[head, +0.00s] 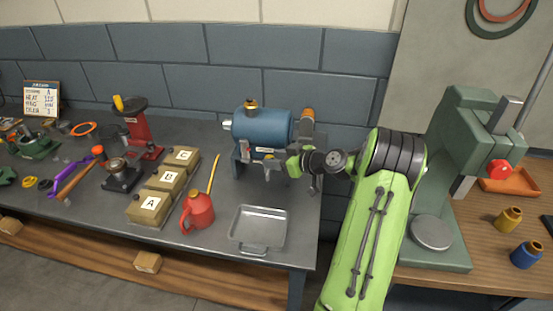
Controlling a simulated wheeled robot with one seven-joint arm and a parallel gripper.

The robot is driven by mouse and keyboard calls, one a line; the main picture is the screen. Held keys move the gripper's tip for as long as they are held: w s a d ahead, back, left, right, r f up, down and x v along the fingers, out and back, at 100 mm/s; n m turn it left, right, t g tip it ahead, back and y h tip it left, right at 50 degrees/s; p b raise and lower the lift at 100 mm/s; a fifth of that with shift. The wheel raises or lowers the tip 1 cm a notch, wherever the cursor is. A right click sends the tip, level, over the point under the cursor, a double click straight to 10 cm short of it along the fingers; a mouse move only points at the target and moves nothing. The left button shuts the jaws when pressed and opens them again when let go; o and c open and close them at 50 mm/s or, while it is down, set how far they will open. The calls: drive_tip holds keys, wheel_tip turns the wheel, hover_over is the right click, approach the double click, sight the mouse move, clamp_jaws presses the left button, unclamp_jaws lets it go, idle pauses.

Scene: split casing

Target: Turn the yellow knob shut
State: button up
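A blue cylindrical casing (263,130) sits on a grey stand near the back right of the grey bench. A small grey tap-like fitting (268,164) with a hint of yellow shows low on the casing's front. It is too small to tell whether it has a knob or how it is set. My gripper (295,164) is at the casing's lower right, close to that fitting. Its fingers are not clear, and I cannot tell whether it touches anything.
A grey metal tray (259,228) lies in front of the casing. A red oil can (198,210) with a yellow spout stands left of it. Boxes marked A, B and C (149,205) are farther left. A green press (468,133) stands right of my arm.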

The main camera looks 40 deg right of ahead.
drive_tip(key=c, duration=0.7)
drive_tip(key=shift+a+m+h+b, duration=0.1)
drive_tip(key=shift+m+h+b, duration=0.25)
drive_tip(key=shift+b, duration=0.2)
drive_tip(key=a+m+g+h+b, duration=0.1)
drive_tip(key=m+h+b, duration=0.1)
drive_tip(key=m+h, duration=0.1)
drive_tip(key=m+g+h+b, duration=0.1)
drive_tip(key=m+h+b, duration=0.2)
drive_tip(key=m+h, duration=0.1)
drive_tip(key=w+a+m+h+b, duration=0.1)
drive_tip(key=m+h+b, duration=0.1)
drive_tip(key=h, duration=0.3)
drive_tip(key=shift+a+f+m+g, duration=0.1)
drive_tip(key=shift+a+m+g, duration=0.25)
drive_tip(key=shift+m, duration=0.5)
drive_tip(key=shift+w+a+m+g+h+b, duration=0.1)
drive_tip(key=shift+w+m+g+h+b, duration=0.05)
drive_tip(key=shift+m+g+h+b, duration=1.5)
drive_tip(key=shift+m+g, duration=0.4)
drive_tip(key=shift+m, duration=0.05)
